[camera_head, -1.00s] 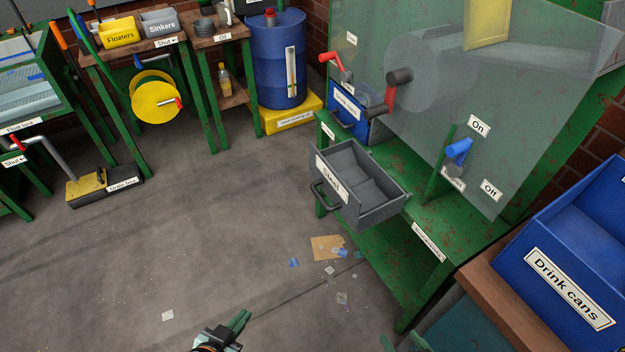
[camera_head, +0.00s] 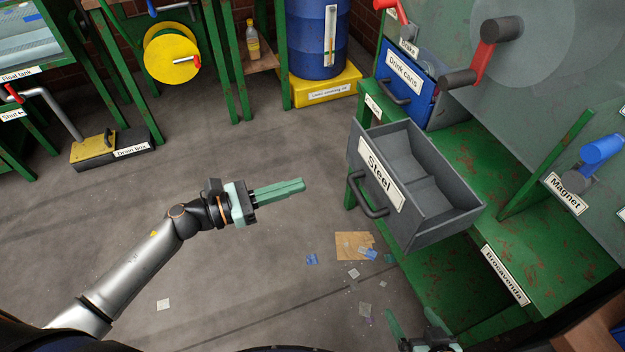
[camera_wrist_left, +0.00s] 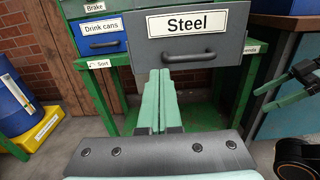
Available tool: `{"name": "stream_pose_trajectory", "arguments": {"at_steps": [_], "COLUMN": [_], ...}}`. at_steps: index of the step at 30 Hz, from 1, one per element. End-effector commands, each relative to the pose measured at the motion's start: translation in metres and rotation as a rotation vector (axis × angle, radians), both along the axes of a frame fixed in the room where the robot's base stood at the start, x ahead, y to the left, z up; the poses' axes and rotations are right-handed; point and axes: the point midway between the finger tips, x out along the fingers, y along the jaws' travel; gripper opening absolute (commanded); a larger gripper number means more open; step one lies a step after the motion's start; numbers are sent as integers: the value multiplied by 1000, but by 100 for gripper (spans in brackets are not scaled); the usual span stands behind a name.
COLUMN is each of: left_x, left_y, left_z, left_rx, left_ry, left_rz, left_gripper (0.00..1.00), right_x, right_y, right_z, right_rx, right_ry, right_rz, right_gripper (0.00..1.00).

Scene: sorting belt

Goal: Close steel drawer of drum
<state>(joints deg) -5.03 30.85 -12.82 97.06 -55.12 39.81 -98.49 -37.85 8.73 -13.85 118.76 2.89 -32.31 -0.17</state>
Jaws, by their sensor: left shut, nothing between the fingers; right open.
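The grey steel drawer (camera_head: 425,180), labelled Steel, sticks far out from the green drum frame (camera_head: 480,150). It looks empty inside, and its dark handle (camera_head: 367,196) is on the front face. In the left wrist view the drawer front (camera_wrist_left: 225,45) faces me, with its handle (camera_wrist_left: 188,57) above my fingertips. My left gripper (camera_head: 303,184) is shut and empty, pointing at the drawer front from the left, with a gap to it. My right gripper (camera_head: 408,338) is partly in view at the bottom edge, open, below the drawer.
A blue Drink cans drawer (camera_head: 407,80) sits beside the steel drawer, further back. A crank (camera_head: 488,50) hangs above, and the blue magnet lever (camera_head: 595,155) is to the right. Scraps, including brown card (camera_head: 355,245), lie on the floor. Floor left of the drawer is clear.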

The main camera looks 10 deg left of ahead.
Motion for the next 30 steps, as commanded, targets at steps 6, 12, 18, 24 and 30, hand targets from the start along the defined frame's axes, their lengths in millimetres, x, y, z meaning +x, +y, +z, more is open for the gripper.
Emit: {"name": "stream_pose_trajectory", "arguments": {"at_steps": [6,12,18,24,30], "left_x": [27,52,68,74,75], "left_y": [-37,-71,-94,-102,-103], "left_z": [4,3,2,2,1], "left_rx": [-7,-7,-7,-7,-6], "left_ry": [-1,1,3,4,4], "left_rz": [1,2,3,3,3], "left_gripper": [0,0,0,0,0], "right_x": [-1,-1,0,4,4], "right_y": [-1,-1,-1,0,0], "right_z": [4,5,5,7,7], "right_rx": [0,-1,-1,4,7], "right_ry": [1,1,0,-6,-6], "right_rz": [0,-2,-4,-10,-12], "right_gripper": [92,92,92,92,92]}}
